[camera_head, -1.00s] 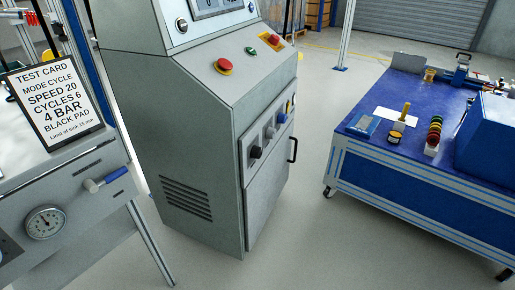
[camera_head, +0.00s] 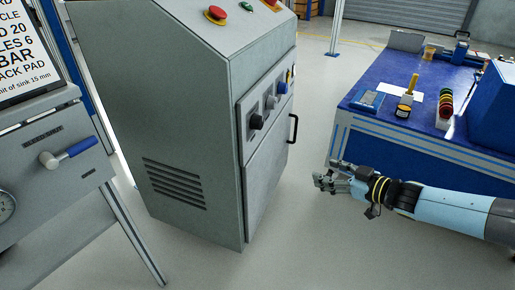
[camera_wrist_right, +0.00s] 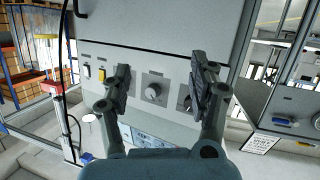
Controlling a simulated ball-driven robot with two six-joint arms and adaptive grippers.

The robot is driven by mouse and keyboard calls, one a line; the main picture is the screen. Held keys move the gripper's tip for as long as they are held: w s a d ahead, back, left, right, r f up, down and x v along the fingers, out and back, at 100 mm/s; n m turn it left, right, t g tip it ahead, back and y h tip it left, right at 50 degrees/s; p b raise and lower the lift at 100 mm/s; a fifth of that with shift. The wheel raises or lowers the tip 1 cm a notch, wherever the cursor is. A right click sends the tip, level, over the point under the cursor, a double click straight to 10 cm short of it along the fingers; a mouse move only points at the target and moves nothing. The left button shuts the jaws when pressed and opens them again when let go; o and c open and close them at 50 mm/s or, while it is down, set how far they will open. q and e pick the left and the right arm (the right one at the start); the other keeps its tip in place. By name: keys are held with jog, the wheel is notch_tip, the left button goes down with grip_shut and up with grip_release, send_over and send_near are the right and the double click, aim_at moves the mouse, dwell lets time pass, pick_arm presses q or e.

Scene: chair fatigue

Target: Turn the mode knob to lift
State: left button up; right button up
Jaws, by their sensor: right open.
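The labels are too small to read, so I cannot tell which is the mode knob. My right gripper (camera_head: 325,178) is open and empty, right of the cabinet and apart from the panel. In the right wrist view, a grey round knob (camera_wrist_right: 153,92) shows between the open fingers (camera_wrist_right: 160,65), and a dark knob (camera_wrist_right: 184,100) is partly hidden by one finger. My left gripper is out of view.
A black door handle (camera_head: 293,128) sticks out from the cabinet. A blue-topped workbench (camera_head: 385,117) stands at the right. A machine with a blue-handled lever (camera_head: 72,152) stands at the left. The floor between cabinet and bench is clear.

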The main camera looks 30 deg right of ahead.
jog(key=w+a+r+n+t+y+b, duration=0.1)
jog(key=w+a+r+n+y+b, duration=0.1)
jog(key=w+r+y, duration=0.15)
jog(key=n+y+b, duration=0.2)
jog(key=n+y, duration=0.2)
jog(key=y, duration=0.1)
send_near(262, 124)
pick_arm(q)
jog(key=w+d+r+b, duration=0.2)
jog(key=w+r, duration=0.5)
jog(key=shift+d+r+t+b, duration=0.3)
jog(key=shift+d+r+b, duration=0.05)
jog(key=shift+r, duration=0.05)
pick_arm(e)
jog(key=shift+h, duration=0.25)
jog(key=x, duration=0.9)
jog(key=shift+r, duration=0.2)
jog(key=shift+c, duration=0.4)
jog(key=c, duration=1.1)
jog(key=shift+o, duration=0.2)
